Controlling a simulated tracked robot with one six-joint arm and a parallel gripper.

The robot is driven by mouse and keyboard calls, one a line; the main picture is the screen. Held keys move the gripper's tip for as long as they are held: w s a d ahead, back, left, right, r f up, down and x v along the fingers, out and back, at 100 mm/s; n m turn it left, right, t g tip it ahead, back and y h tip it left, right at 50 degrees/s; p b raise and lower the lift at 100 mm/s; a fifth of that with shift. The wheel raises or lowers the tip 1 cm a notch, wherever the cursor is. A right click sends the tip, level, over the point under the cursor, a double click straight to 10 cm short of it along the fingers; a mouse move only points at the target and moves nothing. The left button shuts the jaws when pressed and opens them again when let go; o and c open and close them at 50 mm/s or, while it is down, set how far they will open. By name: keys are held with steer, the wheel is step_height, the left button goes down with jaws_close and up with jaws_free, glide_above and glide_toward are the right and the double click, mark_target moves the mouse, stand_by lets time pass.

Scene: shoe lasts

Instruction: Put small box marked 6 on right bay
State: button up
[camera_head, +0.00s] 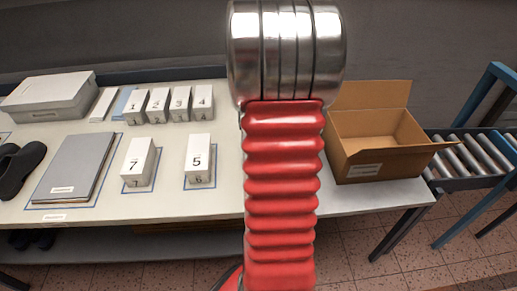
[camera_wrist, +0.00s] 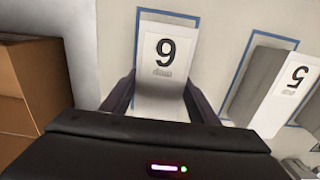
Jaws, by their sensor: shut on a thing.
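The small white box marked 6 (camera_wrist: 165,88) is between the two dark fingers of my gripper (camera_wrist: 163,80) in the wrist view. Its digit appears upside down there, like a 9. My gripper is shut on it. A blue outline (camera_wrist: 196,20) shows on the table just past its far end; I cannot tell whether the box touches the table or is slightly raised. In the head view my arm hides the box and gripper. A box marked 5 (camera_head: 199,160) stands in a blue outline left of my arm; it also shows in the wrist view (camera_wrist: 287,90).
A box marked 7 (camera_head: 138,163) stands left of the 5. Several boxes stand in a row behind, near a grey lidded box (camera_head: 48,98). A grey folder (camera_head: 75,165) lies at left. An open carton (camera_head: 375,140) stands right of my arm, before a roller conveyor (camera_head: 478,158).

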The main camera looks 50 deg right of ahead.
steer(key=shift+f, duration=0.1)
steer(key=o, duration=1.1)
steer(key=shift+o, duration=0.2)
step_height(320, 180, up, 12)
stand_by(0.7)
